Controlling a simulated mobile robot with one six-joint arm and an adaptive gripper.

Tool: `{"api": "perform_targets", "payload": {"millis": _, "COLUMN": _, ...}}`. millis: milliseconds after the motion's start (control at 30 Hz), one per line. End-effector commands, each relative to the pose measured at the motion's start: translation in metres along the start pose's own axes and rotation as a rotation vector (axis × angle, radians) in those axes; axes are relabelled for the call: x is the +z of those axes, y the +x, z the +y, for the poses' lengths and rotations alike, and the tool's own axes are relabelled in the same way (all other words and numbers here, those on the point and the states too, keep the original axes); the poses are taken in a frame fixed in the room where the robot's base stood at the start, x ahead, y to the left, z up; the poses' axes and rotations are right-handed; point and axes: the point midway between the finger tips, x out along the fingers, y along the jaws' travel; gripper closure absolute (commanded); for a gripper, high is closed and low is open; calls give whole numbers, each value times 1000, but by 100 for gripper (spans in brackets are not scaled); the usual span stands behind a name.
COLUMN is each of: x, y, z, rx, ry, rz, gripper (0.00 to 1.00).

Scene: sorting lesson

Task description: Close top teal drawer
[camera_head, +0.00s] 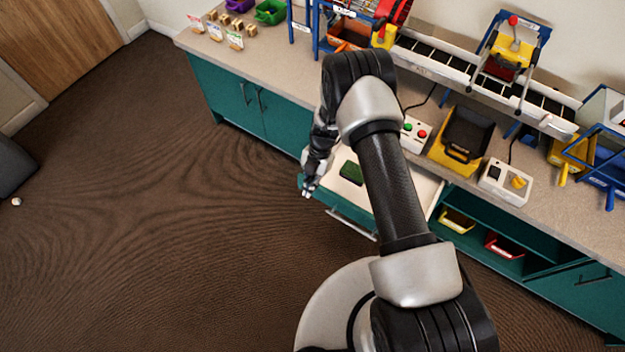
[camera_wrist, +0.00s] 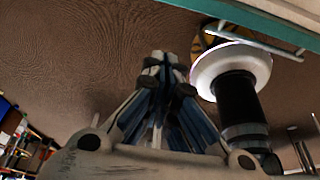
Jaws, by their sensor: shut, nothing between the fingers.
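The top teal drawer (camera_head: 345,209) stands pulled out from the teal counter in the head view. Its pale inside shows, and a dark green block (camera_head: 351,172) lies in it. My arm hides part of the drawer. A long metal handle (camera_head: 351,224) runs along its front. My gripper (camera_head: 309,191) is shut and empty at the drawer's front left corner; I cannot tell whether it touches. In the wrist view my gripper (camera_wrist: 158,60) has its fingers together, pointing over the brown floor. A teal edge (camera_wrist: 265,22) with a metal bar crosses the upper right there.
An open shelf to the right of the drawer holds a yellow bin (camera_head: 457,221) and a red bin (camera_head: 504,246). A button box (camera_head: 414,134), a yellow-and-black tray (camera_head: 463,137) and a conveyor (camera_head: 440,66) stand on the counter.

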Motion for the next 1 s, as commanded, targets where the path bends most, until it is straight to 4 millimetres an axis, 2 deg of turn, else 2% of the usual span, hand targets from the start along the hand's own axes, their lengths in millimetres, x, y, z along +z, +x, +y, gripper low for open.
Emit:
{"api": "perform_targets", "payload": {"millis": 33, "x": 0, "y": 16, "z": -1, "rx": -2, "ry": 1, "rz": 2, "gripper": 100}}
{"api": "perform_targets", "payload": {"millis": 233, "x": 0, "y": 56, "z": 0, "rx": -1, "ry": 2, "rz": 1, "gripper": 100}}
{"api": "perform_targets", "payload": {"millis": 300, "x": 15, "y": 49, "z": 1, "rx": 5, "ry": 3, "rz": -4, "gripper": 100}}
{"api": "perform_targets", "payload": {"millis": 500, "x": 34, "y": 41, "z": 0, "rx": 2, "ry": 3, "rz": -1, "gripper": 100}}
{"api": "perform_targets", "payload": {"millis": 1000, "x": 37, "y": 38, "z": 0, "rx": 0, "ry": 2, "rz": -1, "gripper": 100}}
